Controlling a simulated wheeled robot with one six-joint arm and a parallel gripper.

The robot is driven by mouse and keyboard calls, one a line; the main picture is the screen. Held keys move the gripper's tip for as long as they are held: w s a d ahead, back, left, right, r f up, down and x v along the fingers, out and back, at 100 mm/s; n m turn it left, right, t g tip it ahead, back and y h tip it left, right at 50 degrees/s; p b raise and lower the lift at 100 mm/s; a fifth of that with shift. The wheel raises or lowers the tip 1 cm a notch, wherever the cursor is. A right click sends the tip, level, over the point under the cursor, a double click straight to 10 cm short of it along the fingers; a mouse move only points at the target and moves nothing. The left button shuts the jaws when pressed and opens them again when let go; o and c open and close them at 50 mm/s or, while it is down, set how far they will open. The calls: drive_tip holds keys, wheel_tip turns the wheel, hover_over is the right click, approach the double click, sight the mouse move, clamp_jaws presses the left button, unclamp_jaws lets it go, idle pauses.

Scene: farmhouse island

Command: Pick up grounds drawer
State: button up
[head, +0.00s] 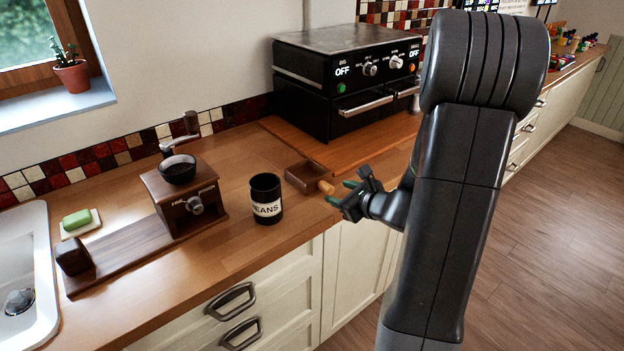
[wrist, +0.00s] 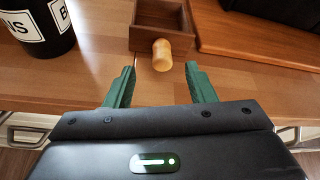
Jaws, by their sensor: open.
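The grounds drawer (head: 305,176) is a small open wooden box with a light wooden knob (head: 326,187), lying on the counter between the beans canister and the cutting board. In the wrist view the drawer (wrist: 146,38) is at top centre and looks empty, with its knob (wrist: 162,55) toward me. My gripper (head: 340,192) is by the knob at the counter's front edge. In the wrist view my gripper (wrist: 163,85) has its green fingers spread apart, with the knob just beyond and between their tips. The drawer's far end is cut off in the wrist view.
A black beans canister (head: 266,199) stands left of the drawer. A wooden board (head: 350,150) lies to the right, under a black oven (head: 345,75). A wooden coffee grinder (head: 180,195) stands further left, by a sink (head: 25,265). Counter in front of the canister is clear.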

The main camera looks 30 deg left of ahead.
sight(331, 189)
drive_tip(key=shift+p+x, duration=0.55)
drive_tip(key=shift+x, duration=2.2)
drive_tip(key=shift+w+d+f, duration=0.15)
drive_tip(key=shift+d+f, duration=0.05)
drive_tip(key=shift+f, duration=0.05)
clamp_jaws()
drive_tip(key=shift+r, duration=0.2)
